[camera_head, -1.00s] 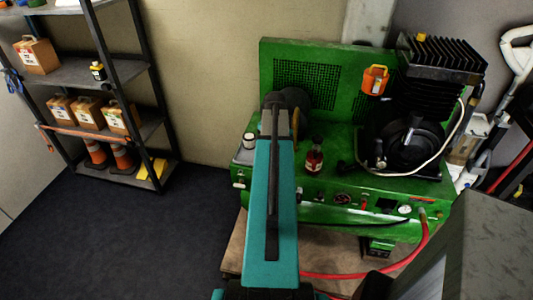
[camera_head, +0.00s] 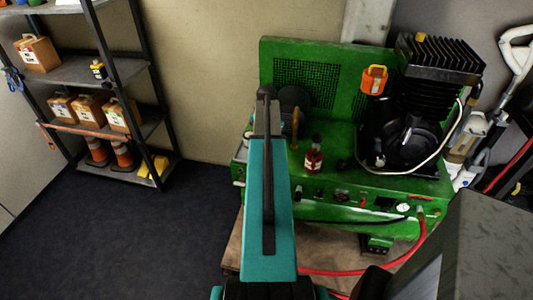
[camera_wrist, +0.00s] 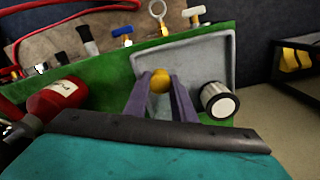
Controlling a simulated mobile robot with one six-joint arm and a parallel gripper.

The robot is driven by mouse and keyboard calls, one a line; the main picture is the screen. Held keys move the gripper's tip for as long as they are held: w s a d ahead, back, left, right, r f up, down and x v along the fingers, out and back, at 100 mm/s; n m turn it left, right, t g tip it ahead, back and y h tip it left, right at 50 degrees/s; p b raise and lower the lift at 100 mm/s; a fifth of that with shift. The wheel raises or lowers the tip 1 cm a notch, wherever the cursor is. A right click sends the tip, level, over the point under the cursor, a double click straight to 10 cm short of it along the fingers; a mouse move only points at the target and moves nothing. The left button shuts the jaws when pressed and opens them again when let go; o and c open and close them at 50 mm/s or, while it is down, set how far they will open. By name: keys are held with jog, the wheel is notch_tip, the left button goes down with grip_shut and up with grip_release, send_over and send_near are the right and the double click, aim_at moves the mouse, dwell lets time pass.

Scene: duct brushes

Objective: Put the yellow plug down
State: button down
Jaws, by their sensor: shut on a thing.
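The yellow plug (camera_wrist: 159,80) shows in the wrist view as a small rounded yellow end between the two fingers of my gripper (camera_wrist: 159,82). My gripper is shut on it. The plug is in front of a grey tray (camera_wrist: 208,52) on the green machine; I cannot tell whether it touches the tray. In the head view my teal arm hides the gripper and the plug.
A red bottle (camera_head: 313,155) stands on the green machine (camera_head: 340,205); it is left of the fingers in the wrist view (camera_wrist: 55,100). An orange container (camera_head: 374,79) and a black finned motor (camera_head: 436,62) are farther right. A shelf (camera_head: 85,72) stands at the left.

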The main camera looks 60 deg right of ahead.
jog(key=shift+f+p, duration=0.7)
jog(key=shift+f, duration=1)
jog(key=shift+f, duration=0.15)
jog(key=c, duration=1.5)
grip_release()
jog(key=shift+r+b, duration=1.6)
jog(key=shift+r, duration=4.55)
